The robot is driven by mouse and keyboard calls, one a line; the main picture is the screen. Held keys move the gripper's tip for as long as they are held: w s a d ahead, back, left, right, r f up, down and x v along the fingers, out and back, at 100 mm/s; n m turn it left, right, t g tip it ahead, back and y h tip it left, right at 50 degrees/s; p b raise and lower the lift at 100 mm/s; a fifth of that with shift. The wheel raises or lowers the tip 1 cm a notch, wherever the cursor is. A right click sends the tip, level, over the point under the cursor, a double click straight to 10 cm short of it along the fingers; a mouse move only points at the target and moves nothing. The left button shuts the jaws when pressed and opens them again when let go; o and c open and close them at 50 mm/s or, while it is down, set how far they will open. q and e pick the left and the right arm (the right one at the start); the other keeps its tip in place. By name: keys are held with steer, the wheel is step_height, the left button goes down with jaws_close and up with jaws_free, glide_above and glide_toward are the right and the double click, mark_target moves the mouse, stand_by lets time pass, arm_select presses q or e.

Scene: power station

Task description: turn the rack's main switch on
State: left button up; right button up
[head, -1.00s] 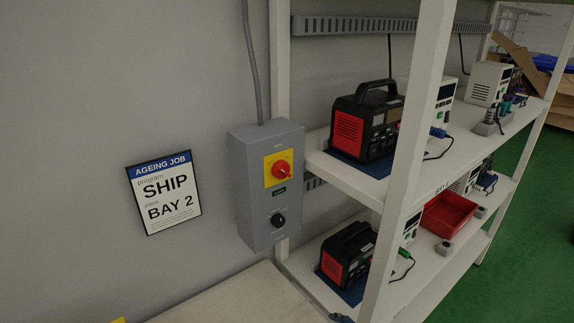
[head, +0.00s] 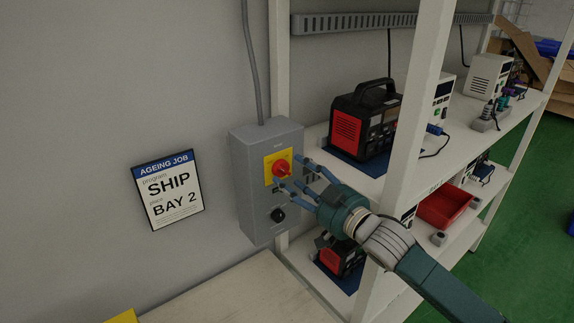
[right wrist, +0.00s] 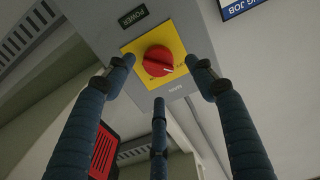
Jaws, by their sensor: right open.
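The main switch is a red rotary knob (head: 283,168) on a yellow plate, on the front of a grey wall box (head: 254,160) at the left end of the rack. My right gripper (head: 288,173) is open, its blue fingers spread around the knob. In the right wrist view the red knob (right wrist: 158,61) sits between the spread fingertips (right wrist: 160,76), with its white mark toward the right. Gaps show between the knob and the fingers there; I cannot tell whether any finger touches the plate. My left gripper is not in view.
A black knob (head: 278,215) is lower on the box. The white rack post (head: 411,150) stands close to my right arm. Red-black units (head: 365,122) and a red bin (head: 445,206) are on the shelves. A pale worktop (head: 235,292) lies below the box.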

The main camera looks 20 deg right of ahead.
mark_target(286, 170)
steer(key=p+x, duration=0.1)
steer(key=x, duration=0.2)
steer(key=shift+w+a, duration=0.1)
steer(key=shift+w, duration=0.2)
steer(key=c, duration=1.1)
